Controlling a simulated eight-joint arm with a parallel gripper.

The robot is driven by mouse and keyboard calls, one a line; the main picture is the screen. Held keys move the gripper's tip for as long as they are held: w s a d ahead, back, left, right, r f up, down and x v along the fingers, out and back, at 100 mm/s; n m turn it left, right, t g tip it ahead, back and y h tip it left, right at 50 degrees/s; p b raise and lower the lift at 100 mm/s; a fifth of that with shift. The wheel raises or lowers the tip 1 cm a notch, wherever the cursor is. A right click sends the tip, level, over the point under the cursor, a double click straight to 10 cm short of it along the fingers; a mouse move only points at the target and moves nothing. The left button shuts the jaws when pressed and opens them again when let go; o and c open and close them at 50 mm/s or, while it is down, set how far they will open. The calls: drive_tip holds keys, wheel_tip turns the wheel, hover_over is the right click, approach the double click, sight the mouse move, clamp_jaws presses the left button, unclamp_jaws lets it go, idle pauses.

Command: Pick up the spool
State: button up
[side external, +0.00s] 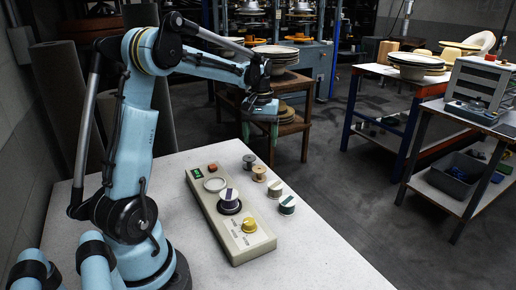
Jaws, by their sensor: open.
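Several small spools stand upright in a loose row on the pale table, along the right side of a beige control panel. The picture does not show which spool is meant. My gripper (262,129) is open and empty, pointing down above the far end of the row, apart from every spool. Its fingers are faint against the dark background.
The pale table (335,258) is clear at the right front. A wooden stand with stacked discs and carts (425,75) stand beyond the table.

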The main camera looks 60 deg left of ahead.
sight(260, 168)
wheel_tip(260, 168, down, 12)
drive_tip(key=shift+s+r, duration=0.1)
drive_tip(key=shift+r, duration=0.05)
idle(0.5)
drive_tip(key=c, duration=1)
